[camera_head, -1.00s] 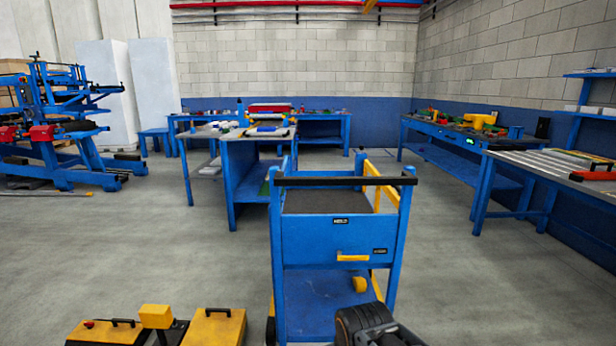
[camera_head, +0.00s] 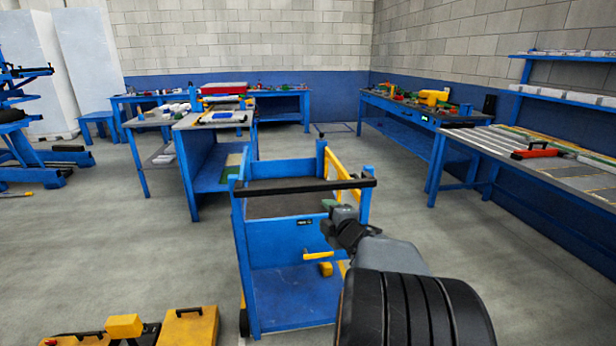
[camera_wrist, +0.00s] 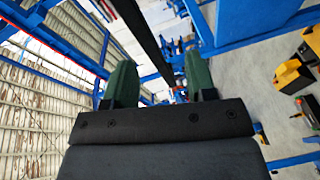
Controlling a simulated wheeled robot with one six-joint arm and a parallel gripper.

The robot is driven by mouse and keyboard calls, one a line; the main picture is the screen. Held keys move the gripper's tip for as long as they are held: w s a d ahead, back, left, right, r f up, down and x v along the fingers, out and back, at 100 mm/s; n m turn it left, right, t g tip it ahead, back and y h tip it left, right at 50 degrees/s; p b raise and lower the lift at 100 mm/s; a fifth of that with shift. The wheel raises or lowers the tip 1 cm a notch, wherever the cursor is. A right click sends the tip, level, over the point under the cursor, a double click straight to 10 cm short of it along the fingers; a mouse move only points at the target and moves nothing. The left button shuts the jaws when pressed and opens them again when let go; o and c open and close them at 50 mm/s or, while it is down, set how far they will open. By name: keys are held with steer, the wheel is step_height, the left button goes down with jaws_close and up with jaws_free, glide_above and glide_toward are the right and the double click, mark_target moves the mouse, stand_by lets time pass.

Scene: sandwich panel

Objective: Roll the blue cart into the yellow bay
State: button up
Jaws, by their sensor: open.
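The blue cart (camera_head: 288,252) stands upright in front of me in the head view. It has a black handle bar (camera_head: 290,187) across its near top edge, a dark upper tray and a front panel with a yellow handle (camera_head: 318,256). My gripper (camera_head: 330,208) is at the right part of the cart's near side, just below the bar. In the wrist view my gripper's green fingers (camera_wrist: 160,80) are apart. The dark bar (camera_wrist: 148,38) runs through the gap between them; I cannot tell whether they touch it. I cannot make out a yellow bay.
Yellow and black equipment (camera_head: 190,326) lies on the floor at the lower left. A blue workbench (camera_head: 215,165) stands behind the cart to the left. Long benches (camera_head: 480,150) line the right wall. Grey floor is open left of the cart and between it and the right benches.

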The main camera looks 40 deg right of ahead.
mark_target(310, 190)
steer(key=w+n+y, duration=0.1)
steer(key=w, duration=0.3)
steer(key=w+d+r+n+t, duration=0.1)
steer(key=w, duration=0.3)
steer(key=w+r+n+y+p, duration=0.1)
steer(key=w, duration=0.3)
steer(key=shift+d+r+n+y, duration=0.1)
steer(key=shift+d+n+y, duration=0.2)
steer(key=shift+d, duration=0.1)
jaws_close()
stand_by(0.3)
